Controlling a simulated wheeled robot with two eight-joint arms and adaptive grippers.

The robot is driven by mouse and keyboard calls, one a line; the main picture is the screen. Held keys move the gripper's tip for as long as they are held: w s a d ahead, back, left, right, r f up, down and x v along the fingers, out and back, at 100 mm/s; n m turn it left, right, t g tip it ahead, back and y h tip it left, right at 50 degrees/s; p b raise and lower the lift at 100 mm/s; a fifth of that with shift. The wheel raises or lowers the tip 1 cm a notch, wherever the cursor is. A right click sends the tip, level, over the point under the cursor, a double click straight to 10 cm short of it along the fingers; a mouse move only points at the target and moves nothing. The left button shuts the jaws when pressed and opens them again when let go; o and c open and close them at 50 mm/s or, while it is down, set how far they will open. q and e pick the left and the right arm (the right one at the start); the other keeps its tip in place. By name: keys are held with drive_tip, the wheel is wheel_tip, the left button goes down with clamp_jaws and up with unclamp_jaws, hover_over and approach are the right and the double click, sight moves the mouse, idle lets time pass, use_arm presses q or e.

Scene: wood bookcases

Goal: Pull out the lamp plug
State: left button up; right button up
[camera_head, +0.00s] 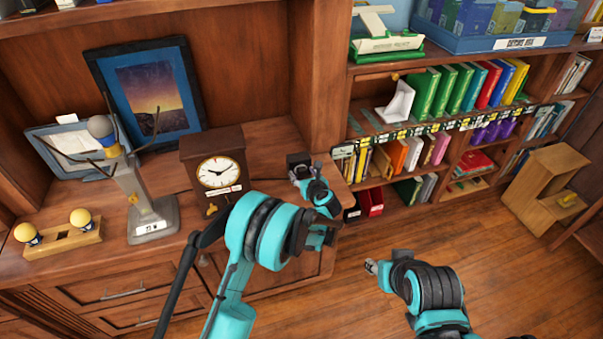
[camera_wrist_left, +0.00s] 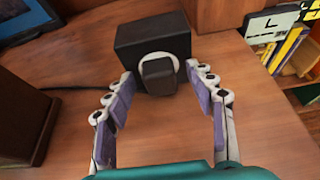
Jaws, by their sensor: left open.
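A dark plug (camera_wrist_left: 158,77) sits in the white round socket ring on the front of a black outlet box (camera_wrist_left: 154,37), in the left wrist view. The box (camera_head: 297,158) also shows on the cabinet top in the head view, right of the clock. My left gripper (camera_wrist_left: 160,88) is open, with one finger on each side of the plug; I cannot tell whether they touch it. The left gripper (camera_head: 302,173) is in front of the box in the head view. The grey lamp (camera_head: 133,188) with its bulb stands at the left. My right gripper (camera_head: 371,267) is over the floor, its fingers unclear.
A wooden clock (camera_head: 213,168) stands left of the outlet box. A picture frame (camera_head: 152,92) leans behind. A wooden bulb holder (camera_head: 62,239) lies at the left. A bookshelf (camera_head: 440,125) stands right; open floor (camera_head: 500,270) is at lower right.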

idle(0.4)
use_arm(q)
clamp_jaws()
drive_tip(key=shift+s, duration=0.1)
drive_tip(key=shift+s+d+b, duration=0.2)
drive_tip(key=shift+s+d, duration=0.1)
drive_tip(key=shift+s, duration=0.6)
drive_tip(key=shift+s+d+b, duration=0.25)
drive_tip(key=shift+s+d, duration=0.1)
drive_tip(key=shift+s, duration=0.6)
drive_tip(key=shift+s+d+b, duration=0.2)
drive_tip(key=shift+s+d, duration=0.1)
drive_tip(key=shift+s, duration=0.6)
